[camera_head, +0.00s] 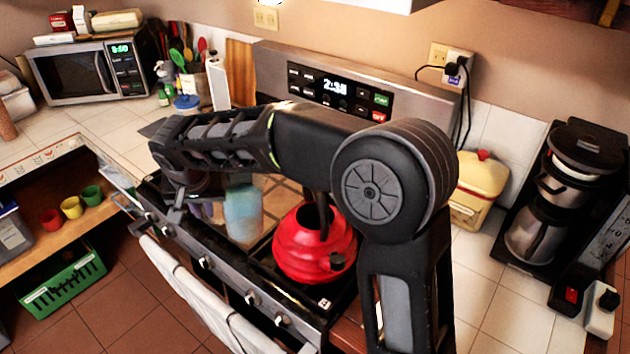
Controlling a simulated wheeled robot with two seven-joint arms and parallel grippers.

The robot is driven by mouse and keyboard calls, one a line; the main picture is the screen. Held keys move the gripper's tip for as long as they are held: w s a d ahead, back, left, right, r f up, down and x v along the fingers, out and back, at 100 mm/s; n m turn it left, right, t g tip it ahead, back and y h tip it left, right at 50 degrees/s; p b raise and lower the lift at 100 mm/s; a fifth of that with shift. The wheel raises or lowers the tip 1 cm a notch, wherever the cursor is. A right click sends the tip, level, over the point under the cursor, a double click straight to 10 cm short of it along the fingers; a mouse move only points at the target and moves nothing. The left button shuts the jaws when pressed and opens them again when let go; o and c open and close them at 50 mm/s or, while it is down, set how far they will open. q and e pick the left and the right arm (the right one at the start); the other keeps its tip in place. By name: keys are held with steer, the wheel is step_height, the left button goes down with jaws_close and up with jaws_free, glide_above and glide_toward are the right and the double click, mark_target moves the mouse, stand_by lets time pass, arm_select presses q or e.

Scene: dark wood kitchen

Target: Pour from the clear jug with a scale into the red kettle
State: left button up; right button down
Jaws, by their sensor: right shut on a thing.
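The red kettle (310,258) stands upright on the stove top with its dark round opening facing up. A bluish see-through container, which looks like the clear jug (243,213), is at the stove's front left, left of the kettle. It looks about upright; its top is hidden behind my right forearm and no scale can be made out. My right gripper (180,205) is left of it, small and dark in this view, and shut on what seems to be the jug; the contact itself is not clear. My left gripper is not in view.
My right arm crosses above the stove and covers part of it. The oven handle with a white towel (200,295) runs along the front. A coffee maker (560,200) and yellow canister (473,190) stand right; a microwave (92,70) and utensils stand at the back left.

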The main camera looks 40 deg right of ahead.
steer(key=shift+s+d+r+t+y, duration=0.1)
steer(key=shift+d+r+t+y, duration=0.1)
steer(key=shift+r, duration=0.25)
steer(key=shift+d+r+t+y, duration=0.1)
steer(key=shift+r+y, duration=0.1)
steer(key=shift+r, duration=0.2)
steer(key=d+r+y, duration=0.1)
steer(key=r, duration=0.1)
steer(key=s+r+t+y, duration=0.1)
steer(key=d+r+m+t+y, duration=0.1)
steer(key=r, duration=0.1)
steer(key=shift+s+d+r, duration=0.2)
steer(key=shift+d+r, duration=0.15)
steer(key=shift+s+d+r+m+t+y, duration=0.15)
steer(key=shift+s+d+r+t+y, duration=0.1)
steer(key=shift+d+r+y, duration=0.35)
steer(key=shift+s+d+r+m+t+y, duration=0.15)
steer(key=shift+d+r+t+y, duration=0.1)
steer(key=shift+r+y, duration=0.5)
steer(key=shift+s+d+r+t+y, duration=0.1)
steer(key=shift+d+r+t+y, duration=0.15)
steer(key=shift+r, duration=0.3)
steer(key=shift+s+d+r+t+y, duration=0.1)
steer(key=shift+d+r+t+y, duration=0.1)
steer(key=shift+r, duration=0.35)
steer(key=shift+s+d+r+m+y, duration=0.2)
steer(key=shift+r+m+y, duration=0.15)
steer(key=shift+r, duration=0.2)
